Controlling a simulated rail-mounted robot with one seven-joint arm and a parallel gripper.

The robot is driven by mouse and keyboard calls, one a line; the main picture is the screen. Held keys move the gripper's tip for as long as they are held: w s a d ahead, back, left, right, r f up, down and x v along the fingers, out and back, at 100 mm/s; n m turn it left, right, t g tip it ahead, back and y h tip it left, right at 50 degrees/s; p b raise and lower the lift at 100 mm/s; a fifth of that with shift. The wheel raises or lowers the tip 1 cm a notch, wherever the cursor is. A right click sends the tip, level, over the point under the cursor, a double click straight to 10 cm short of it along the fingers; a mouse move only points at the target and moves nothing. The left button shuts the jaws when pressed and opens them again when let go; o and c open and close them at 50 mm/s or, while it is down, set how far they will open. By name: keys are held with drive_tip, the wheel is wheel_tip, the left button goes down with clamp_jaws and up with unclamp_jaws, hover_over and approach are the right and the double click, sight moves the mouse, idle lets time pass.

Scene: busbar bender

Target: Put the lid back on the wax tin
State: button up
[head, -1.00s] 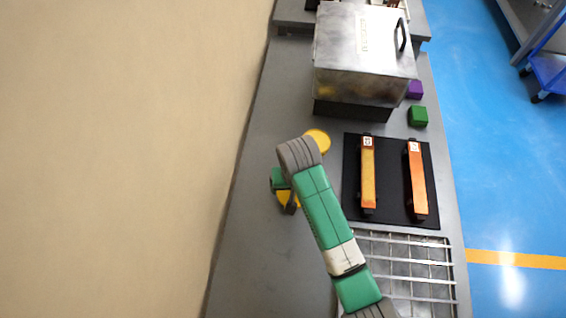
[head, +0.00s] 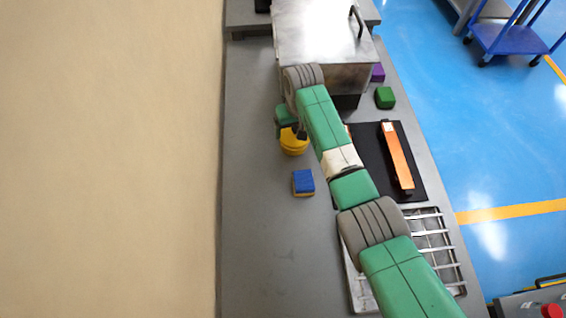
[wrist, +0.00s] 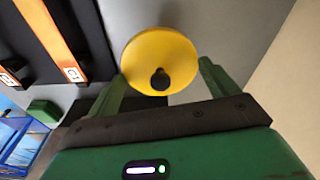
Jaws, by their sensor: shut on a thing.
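The yellow round lid with a dark knob (wrist: 160,80) fills the middle of the wrist view. My gripper (wrist: 162,72) is shut on it, with one green finger at each side of its rim. In the head view my gripper (head: 288,124) points down at a yellow round form, the wax tin (head: 294,149), on the grey bench. The lid and tin line up there as one yellow stack, partly hidden by my gripper. I cannot tell whether the lid touches the tin. In the wrist view the lid hides the tin.
A blue and yellow sponge (head: 303,182) lies in front of the tin. A metal box (head: 318,50) stands behind. The bench's left side is clear.

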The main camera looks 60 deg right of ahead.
sight(295, 133)
drive_tip(key=shift+w+d+r, duration=0.7)
drive_tip(key=shift+d+r, duration=0.1)
drive_tip(key=shift+d, duration=0.1)
drive_tip(key=shift+s+f+b, duration=0.1)
drive_tip(key=shift+f+b, duration=0.2)
drive_tip(key=shift+b, duration=0.05)
wheel_tip(295, 133, down, 6)
drive_tip(key=b, duration=0.5)
drive_tip(key=shift+r+p, duration=0.15)
drive_tip(key=shift+p, duration=0.25)
drive_tip(key=shift+f, duration=0.2)
idle(1.4)
drive_tip(key=o, duration=0.8)
drive_tip(key=shift+r, duration=0.1)
